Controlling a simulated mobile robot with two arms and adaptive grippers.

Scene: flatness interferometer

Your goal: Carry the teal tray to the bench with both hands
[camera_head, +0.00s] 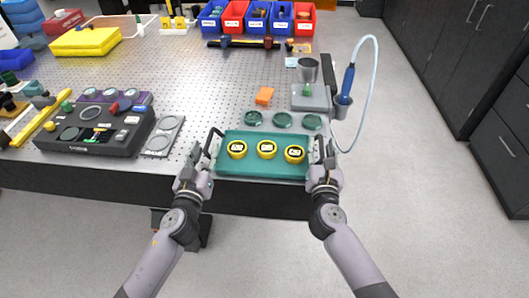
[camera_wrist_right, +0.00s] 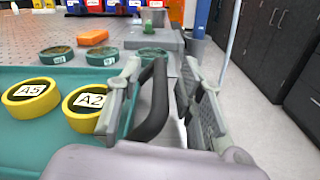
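The teal tray (camera_head: 262,170) is at the front right edge of the bench (camera_head: 110,170), level; I cannot tell whether it touches the bench top. It carries three yellow-rimmed round pieces (camera_head: 267,149) with labels; A5 (camera_wrist_right: 30,97) and A2 (camera_wrist_right: 88,104) show in the right wrist view. My left gripper (camera_head: 200,158) is at the tray's left black handle (camera_head: 214,137), fingers apart on either side. My right gripper (camera_head: 325,160) is at the right end; in the right wrist view its fingers stand apart around the black handle (camera_wrist_right: 154,105), with a gap showing.
Several green round pieces (camera_head: 283,120) lie just behind the tray. An orange block (camera_head: 264,96), a grey stand (camera_head: 311,98) and a blue tool with a hose (camera_head: 347,82) are behind on the right. A dark instrument box (camera_head: 95,135) and a grey plate (camera_head: 163,136) are left.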

